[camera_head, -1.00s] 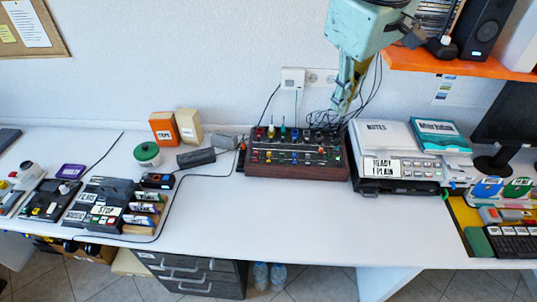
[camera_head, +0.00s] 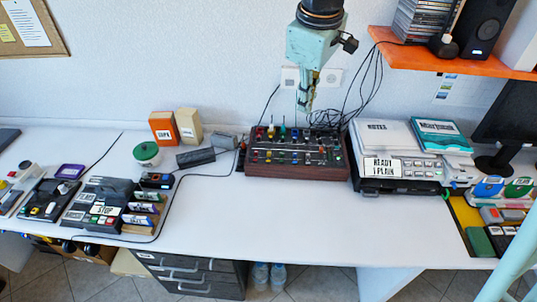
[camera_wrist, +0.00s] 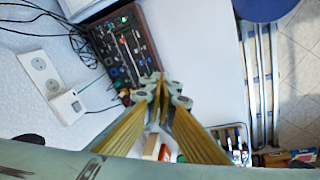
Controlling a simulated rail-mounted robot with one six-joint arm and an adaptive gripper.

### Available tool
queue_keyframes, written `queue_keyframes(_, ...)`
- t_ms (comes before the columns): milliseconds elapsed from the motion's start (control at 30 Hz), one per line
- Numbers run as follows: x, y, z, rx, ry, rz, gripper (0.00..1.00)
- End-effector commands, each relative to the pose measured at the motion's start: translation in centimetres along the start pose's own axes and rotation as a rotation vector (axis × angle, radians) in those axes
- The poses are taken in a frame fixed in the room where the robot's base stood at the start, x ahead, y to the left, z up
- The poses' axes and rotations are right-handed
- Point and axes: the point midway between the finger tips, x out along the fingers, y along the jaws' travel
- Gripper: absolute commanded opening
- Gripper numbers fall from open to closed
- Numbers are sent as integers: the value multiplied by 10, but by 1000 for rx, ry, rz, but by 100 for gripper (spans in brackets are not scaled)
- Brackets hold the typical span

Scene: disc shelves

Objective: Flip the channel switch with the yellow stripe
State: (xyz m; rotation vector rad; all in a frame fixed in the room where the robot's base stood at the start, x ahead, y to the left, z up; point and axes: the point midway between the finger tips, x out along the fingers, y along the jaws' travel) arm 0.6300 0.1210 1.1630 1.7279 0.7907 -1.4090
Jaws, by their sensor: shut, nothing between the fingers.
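The mixer (camera_head: 297,170) is a dark box with a reddish-brown wooden front, standing on the white desk near the wall. Its panel carries rows of small coloured knobs and switches. A yellow one (camera_head: 271,131) shows at the back left, but the yellow stripe is too small to make out. My gripper (camera_head: 304,108) points down just above and behind the panel's back edge, around its middle. It is shut and empty. In the wrist view its fingertips (camera_wrist: 160,88) meet beside the mixer (camera_wrist: 122,45), covering part of its near end.
Black cables and a wall socket (camera_head: 292,76) are behind the mixer. A grey device with a labelled front (camera_head: 385,167) stands close on the right. An orange shelf (camera_head: 450,65) juts out at upper right. A black box (camera_head: 196,157) lies to the left. The desk front is clear.

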Motion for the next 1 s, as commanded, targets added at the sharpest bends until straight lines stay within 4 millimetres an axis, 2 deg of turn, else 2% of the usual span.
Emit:
queue_keyframes(500,70,12,-50,-182,-15,-22,0)
queue_keyframes(1000,143,14,-95,-357,-24,-42,0)
